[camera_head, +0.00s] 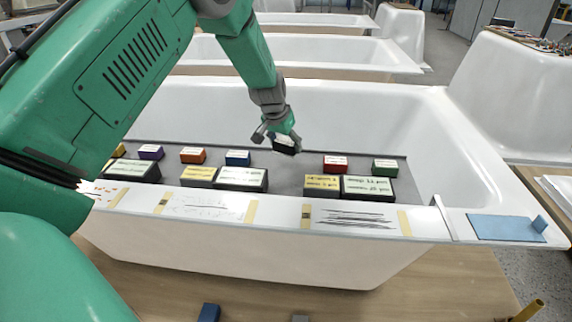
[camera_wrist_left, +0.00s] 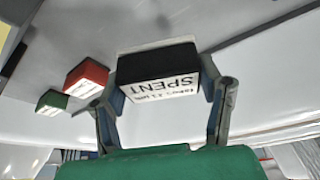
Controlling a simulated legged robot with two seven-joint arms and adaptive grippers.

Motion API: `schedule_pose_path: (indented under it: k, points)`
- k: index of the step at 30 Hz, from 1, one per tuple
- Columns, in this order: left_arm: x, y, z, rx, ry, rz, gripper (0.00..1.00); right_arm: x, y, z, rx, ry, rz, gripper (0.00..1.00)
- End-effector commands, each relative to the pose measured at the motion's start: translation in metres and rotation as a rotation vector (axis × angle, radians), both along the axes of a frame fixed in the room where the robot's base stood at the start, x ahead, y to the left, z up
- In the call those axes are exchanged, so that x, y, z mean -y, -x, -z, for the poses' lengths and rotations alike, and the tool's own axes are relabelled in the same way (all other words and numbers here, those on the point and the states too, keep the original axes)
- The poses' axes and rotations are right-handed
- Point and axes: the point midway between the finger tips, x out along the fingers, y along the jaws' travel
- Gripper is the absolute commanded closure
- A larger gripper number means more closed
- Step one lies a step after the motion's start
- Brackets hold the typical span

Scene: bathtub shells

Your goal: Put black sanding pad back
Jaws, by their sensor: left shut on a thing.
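My left gripper (camera_head: 279,139) is shut on the black sanding pad (camera_head: 286,147), holding it above the grey mat (camera_head: 285,178) in the white bathtub shell. In the left wrist view the black pad (camera_wrist_left: 150,66) sits between the two fingers of my left gripper (camera_wrist_left: 163,90). Its white label reads "SPENT", with smaller print beside it. In the head view the pad is in the gap between the blue block (camera_head: 238,158) and the red block (camera_head: 336,163). My right gripper is not in view.
Purple (camera_head: 151,152), orange (camera_head: 193,155) and green (camera_head: 385,168) blocks also stand on the mat. The near rim carries taped paper strips (camera_head: 206,206). A blue sheet (camera_head: 500,228) lies at the right corner.

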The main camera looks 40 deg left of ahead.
Motion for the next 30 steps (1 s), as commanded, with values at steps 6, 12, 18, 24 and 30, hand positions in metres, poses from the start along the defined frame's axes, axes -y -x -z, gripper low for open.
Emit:
schedule_pose_path:
  k: [6,12,18,24,30]
  points:
    - [-0.001,0.0,0.022,0.002,0.002,-0.001,0.76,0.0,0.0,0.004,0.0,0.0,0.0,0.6]
    - [-0.001,0.0,0.049,0.0,0.001,-0.001,0.76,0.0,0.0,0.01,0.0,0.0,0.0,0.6]
    - [0.0,0.0,0.056,0.003,0.001,-0.002,0.76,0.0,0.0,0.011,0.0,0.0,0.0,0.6]
    - [0.0,0.0,0.056,0.002,0.001,-0.001,0.19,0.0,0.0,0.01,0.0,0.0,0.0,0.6]
    - [0.0,0.0,0.055,0.002,0.001,-0.001,0.19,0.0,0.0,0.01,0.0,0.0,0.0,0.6]
